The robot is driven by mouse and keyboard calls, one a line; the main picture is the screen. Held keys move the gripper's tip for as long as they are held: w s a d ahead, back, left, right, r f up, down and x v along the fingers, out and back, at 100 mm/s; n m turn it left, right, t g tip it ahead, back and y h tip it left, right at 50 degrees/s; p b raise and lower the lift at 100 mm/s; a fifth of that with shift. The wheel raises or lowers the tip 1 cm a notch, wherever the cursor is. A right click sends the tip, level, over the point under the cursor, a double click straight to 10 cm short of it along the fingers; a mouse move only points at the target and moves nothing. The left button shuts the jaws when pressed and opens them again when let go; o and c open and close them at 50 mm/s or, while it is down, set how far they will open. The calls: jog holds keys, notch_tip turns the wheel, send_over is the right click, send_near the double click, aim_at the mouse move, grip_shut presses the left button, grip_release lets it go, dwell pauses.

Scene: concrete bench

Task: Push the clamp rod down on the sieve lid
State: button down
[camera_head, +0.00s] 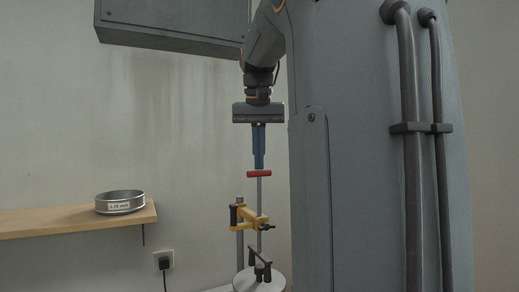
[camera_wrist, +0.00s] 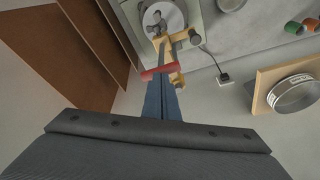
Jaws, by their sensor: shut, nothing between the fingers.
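The clamp rod (camera_head: 259,195) stands upright with a red crossbar handle (camera_head: 259,173) on top. It passes through a yellow clamp bracket (camera_head: 245,214) on a grey post. Below it is the pale round sieve lid (camera_head: 272,286), with a black fitting (camera_head: 260,264) on it; the lid is cut off by the frame. My gripper (camera_head: 259,166) points straight down with its blue fingers together and empty, right above the red handle. I cannot tell whether the tips touch it. The wrist view shows the handle (camera_wrist: 160,71) at the fingertips and the lid (camera_wrist: 165,17) beyond.
A wooden shelf (camera_head: 60,222) at the left holds a round metal sieve (camera_head: 120,201) with a label. A wall socket (camera_head: 163,262) with a plug is below it. A grey box (camera_head: 170,27) hangs on the wall at the upper left. Green and orange items (camera_wrist: 293,27) show in the wrist view.

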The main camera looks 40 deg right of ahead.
jog(key=shift+f+b, duration=0.75)
jog(key=shift+f, duration=0.6)
jog(key=shift+r, duration=0.1)
notch_tip(320, 180, up, 7)
jog(key=p, duration=0.7)
dwell(0.4)
